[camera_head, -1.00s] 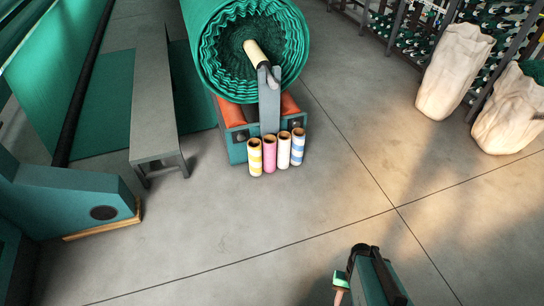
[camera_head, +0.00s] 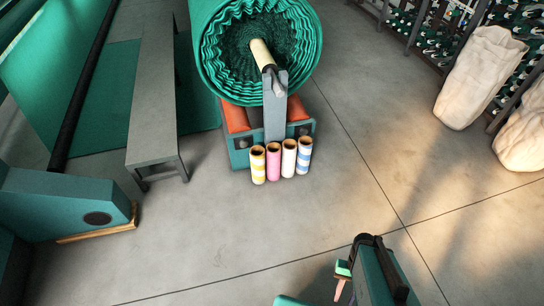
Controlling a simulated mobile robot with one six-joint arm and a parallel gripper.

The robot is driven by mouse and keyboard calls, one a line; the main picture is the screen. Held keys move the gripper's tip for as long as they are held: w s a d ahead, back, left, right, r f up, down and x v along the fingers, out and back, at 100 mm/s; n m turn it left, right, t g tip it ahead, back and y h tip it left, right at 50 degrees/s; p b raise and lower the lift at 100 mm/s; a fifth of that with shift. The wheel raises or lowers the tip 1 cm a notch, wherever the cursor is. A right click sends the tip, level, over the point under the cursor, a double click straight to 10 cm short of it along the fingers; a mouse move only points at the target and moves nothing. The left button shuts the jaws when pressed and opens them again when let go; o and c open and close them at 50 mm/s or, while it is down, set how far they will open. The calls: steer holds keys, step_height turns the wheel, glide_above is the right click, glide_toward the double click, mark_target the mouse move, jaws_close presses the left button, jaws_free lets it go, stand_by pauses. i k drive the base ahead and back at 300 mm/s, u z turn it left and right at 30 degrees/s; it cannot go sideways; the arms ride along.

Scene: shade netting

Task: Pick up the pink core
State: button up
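The pink core (camera_head: 274,162) is an upright hollow tube on the floor in front of the teal roll stand. It is in a row of tubes, between a yellow-and-white striped core (camera_head: 258,166) on its left and a plain whitish core (camera_head: 289,160) on its right. A blue-and-white striped core (camera_head: 304,156) is at the right end. My arm shows at the bottom right, well apart from the cores and nearer to me. My gripper (camera_head: 340,284) is only partly seen beside the arm, and its fingers are too small and hidden to judge.
A large green netting roll (camera_head: 256,50) sits on the teal stand (camera_head: 238,152) right behind the cores. A grey bench (camera_head: 153,110) and a teal machine end (camera_head: 65,205) stand at left. Pale sacks (camera_head: 477,80) and racks are at right. The floor before the cores is clear.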

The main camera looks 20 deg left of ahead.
mark_target(273, 150)
steer(key=i, duration=0.45)
steer(key=u, duration=5.05)
steer(key=i, duration=0.15)
steer(key=z, duration=2.85)
steer(key=i, duration=1)
steer(key=u, duration=0.1)
steer(key=k, duration=0.15)
steer(key=u, duration=0.05)
